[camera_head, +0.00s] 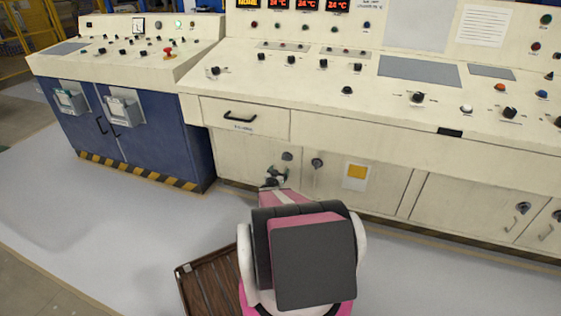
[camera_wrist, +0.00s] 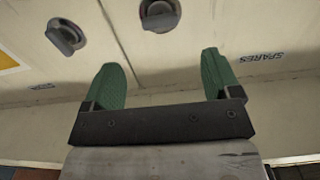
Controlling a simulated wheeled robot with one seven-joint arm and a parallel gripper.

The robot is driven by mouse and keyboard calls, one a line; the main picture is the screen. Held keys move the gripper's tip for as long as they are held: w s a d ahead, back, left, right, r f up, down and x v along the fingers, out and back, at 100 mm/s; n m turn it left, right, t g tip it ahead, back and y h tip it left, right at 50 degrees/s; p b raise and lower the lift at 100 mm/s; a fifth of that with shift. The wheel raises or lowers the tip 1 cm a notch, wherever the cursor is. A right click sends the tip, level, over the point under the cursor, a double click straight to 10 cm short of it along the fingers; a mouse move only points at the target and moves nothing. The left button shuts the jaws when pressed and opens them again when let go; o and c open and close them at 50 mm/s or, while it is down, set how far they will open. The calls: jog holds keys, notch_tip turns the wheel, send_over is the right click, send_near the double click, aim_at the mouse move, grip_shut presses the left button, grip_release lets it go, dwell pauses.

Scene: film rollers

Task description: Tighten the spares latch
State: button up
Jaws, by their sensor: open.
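The SPARES label (camera_wrist: 264,57) shows upside down on a cream cabinet door in the wrist view. The latch on that door appears to be the dark round knob (camera_wrist: 160,14) at the top middle; in the head view it is the left one of two latches (camera_head: 287,156). The other latch (camera_wrist: 67,36) is across the door seam, on the neighbouring door (camera_head: 317,163). My gripper (camera_wrist: 161,62) has its green fingers spread wide and empty, with the latch beyond them, apart from the fingertips. In the head view my gripper (camera_head: 275,178) is just below the left latch, partly hidden by my arm.
A drawer with a black handle (camera_head: 240,118) is above the SPARES door. A yellow sticker (camera_head: 356,171) marks the neighbouring door. A blue cabinet (camera_head: 165,150) stands at left. A brown slatted wooden item (camera_head: 205,285) lies on the floor beside my arm. The grey floor at left is clear.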

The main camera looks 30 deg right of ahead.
aim_at(286, 158)
jog(key=x, duration=1)
jog(key=shift+w, duration=0.1)
jog(key=shift+c, duration=0.3)
jog(key=c, duration=0.9)
